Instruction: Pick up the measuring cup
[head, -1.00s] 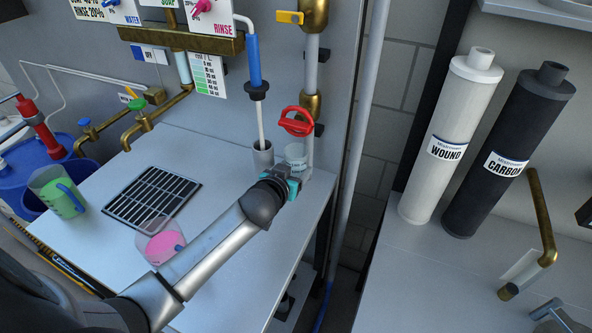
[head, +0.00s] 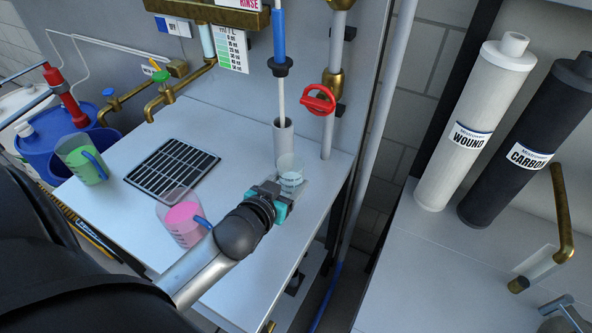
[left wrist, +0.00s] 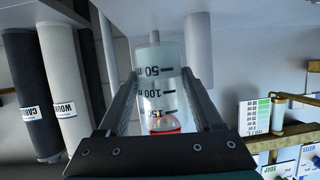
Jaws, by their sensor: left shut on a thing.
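The measuring cup (head: 290,170) is small and clear with dark graduation marks. It is near the right side of the white bench, in front of a grey tube holder. My left gripper (head: 277,194) is shut on it. The left wrist view shows the cup (left wrist: 157,85) between the two fingers (left wrist: 160,105), with its 50, 100 and 150 marks inverted in that picture. Something red shows by its near end. I cannot tell how far the cup is above the bench. My right gripper is not in view.
A jug with pink liquid (head: 182,222) stands left of my left forearm. A jug with green liquid (head: 82,162) stands farther left, beside a black drain grate (head: 172,168). A red valve (head: 318,100) and pipe rise behind the cup. WOUND (head: 470,130) and CARBON cartridges stand at right.

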